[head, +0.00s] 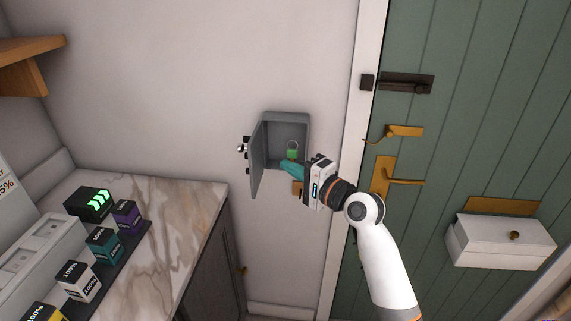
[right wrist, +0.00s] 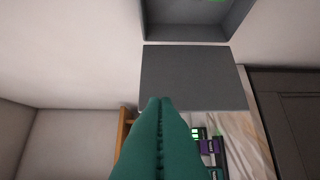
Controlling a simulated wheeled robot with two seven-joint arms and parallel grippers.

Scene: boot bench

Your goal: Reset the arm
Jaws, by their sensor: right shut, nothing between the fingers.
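My right gripper (head: 291,168) is at the small grey wall box, its teal fingers in front of the box's lower opening. In the right wrist view its two teal fingers (right wrist: 158,115) are pressed together with nothing between them. The grey box (head: 285,116) is fixed to the wall with its door (head: 258,160) swung open to the left. A green padlock-like item (head: 292,150) is inside the box. In the right wrist view the grey door panel (right wrist: 192,75) lies just beyond the fingertips. My left gripper is not seen.
A marble-topped counter (head: 185,210) at left holds several small labelled boxes, including a teal one (head: 104,245). A wooden shelf (head: 30,50) is at upper left. The green door (head: 470,130), with brass handles (head: 400,181) and a white box (head: 500,243), stands right.

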